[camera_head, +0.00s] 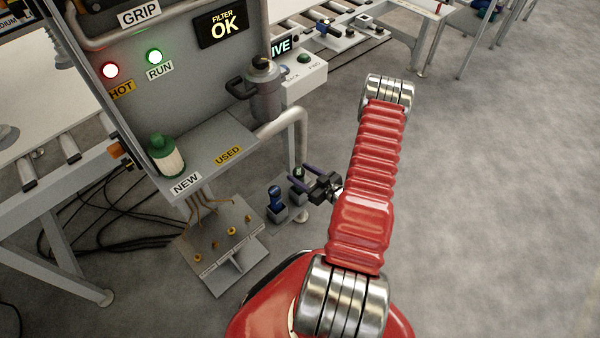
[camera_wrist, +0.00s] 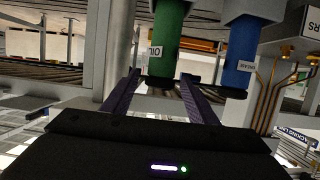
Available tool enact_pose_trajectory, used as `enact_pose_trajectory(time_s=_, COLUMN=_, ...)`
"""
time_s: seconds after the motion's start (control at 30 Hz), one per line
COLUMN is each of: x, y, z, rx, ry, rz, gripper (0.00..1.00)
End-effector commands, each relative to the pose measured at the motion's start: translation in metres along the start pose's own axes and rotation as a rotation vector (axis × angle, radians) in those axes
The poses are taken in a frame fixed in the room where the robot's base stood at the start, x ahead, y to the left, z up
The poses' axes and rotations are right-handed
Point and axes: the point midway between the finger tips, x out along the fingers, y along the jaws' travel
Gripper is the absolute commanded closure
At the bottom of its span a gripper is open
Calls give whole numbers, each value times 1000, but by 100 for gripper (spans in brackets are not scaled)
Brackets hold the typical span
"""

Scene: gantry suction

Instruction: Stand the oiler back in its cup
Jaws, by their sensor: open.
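The green oiler (camera_head: 297,171) stands at the small holder beside the bench, largely hidden by my gripper in the head view. In the wrist view, which appears upside down, the oiler (camera_wrist: 168,30) has an OIL label and a dark end. My gripper (camera_head: 298,174) is open, its purple fingers pointing at the oiler. In the wrist view the oiler lies between the lines of the two fingertips (camera_wrist: 162,76); I cannot tell whether they touch it. A grey cup (camera_head: 298,187) shows below the oiler in the head view; how it is seated is hidden.
A blue grease bottle (camera_head: 274,192) stands in the neighbouring cup, close to my fingers; it also shows in the wrist view (camera_wrist: 241,65). Floor at right is clear.

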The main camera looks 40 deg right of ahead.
Motion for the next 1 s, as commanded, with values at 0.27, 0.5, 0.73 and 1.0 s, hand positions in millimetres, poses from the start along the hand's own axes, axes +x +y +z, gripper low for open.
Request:
enact_pose_trajectory(time_s=0.27, x=-39, y=1, z=0, rx=2, ry=1, rz=3, gripper=47)
enact_pose_trajectory(time_s=0.5, x=-71, y=1, z=0, rx=2, ry=0, rz=3, gripper=47)
enact_pose_trajectory(time_s=0.73, x=-96, y=0, z=0, rx=1, ry=-1, rz=2, gripper=47)
enact_pose_trajectory(time_s=1.0, x=-107, y=0, z=0, rx=0, ry=0, rz=-1, gripper=47)
